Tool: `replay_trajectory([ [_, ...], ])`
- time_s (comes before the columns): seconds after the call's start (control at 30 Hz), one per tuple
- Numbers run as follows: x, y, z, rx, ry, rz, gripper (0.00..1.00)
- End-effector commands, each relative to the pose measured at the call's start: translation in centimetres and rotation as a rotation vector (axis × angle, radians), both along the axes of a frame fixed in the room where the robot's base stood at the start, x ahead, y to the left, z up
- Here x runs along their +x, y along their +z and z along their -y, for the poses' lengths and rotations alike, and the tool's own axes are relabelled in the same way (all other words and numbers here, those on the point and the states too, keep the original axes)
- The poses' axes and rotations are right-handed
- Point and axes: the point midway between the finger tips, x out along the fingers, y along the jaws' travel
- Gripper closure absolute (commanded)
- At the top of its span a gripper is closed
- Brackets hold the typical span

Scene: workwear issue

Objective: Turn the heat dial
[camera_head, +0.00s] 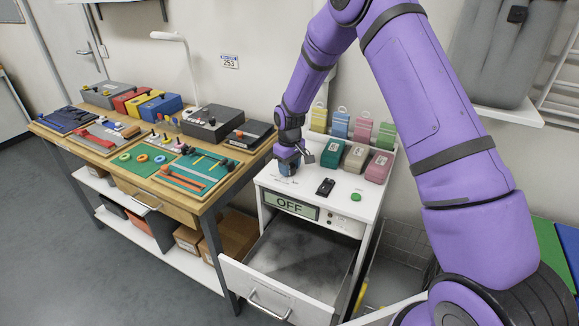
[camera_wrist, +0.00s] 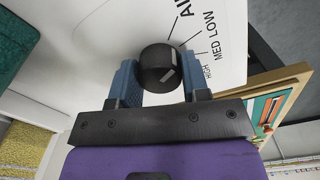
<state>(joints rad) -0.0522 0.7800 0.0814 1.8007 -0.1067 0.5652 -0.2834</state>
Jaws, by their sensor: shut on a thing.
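The heat dial (camera_wrist: 158,62) is a round black knob with a light mark, on the white top of the cabinet (camera_head: 330,218). In the wrist view it sits between the two blue fingers of my gripper (camera_wrist: 160,82), which are shut on it from both sides. Printed labels beside it include MED, LOW and HIGH, with another word partly cut off. I cannot tell which label the mark points to. In the head view my gripper (camera_head: 289,164) is at the cabinet's back left and hides the dial. The cabinet's front display (camera_head: 290,206) reads OFF.
A black switch-like piece (camera_head: 326,187) and a green button (camera_head: 356,197) are on the cabinet top. Green, grey and pink blocks (camera_head: 355,157) stand behind them. The drawer (camera_head: 262,300) below is pulled open. A wooden workbench (camera_head: 205,206) with tools stands at left.

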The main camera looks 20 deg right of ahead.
Motion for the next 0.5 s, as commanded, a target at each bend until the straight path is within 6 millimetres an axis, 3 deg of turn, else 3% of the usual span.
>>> replay_trajectory([
  [0.5, 0.05, 0.06, 0.03, 0.0, -0.215, 0.001, 0.81],
])
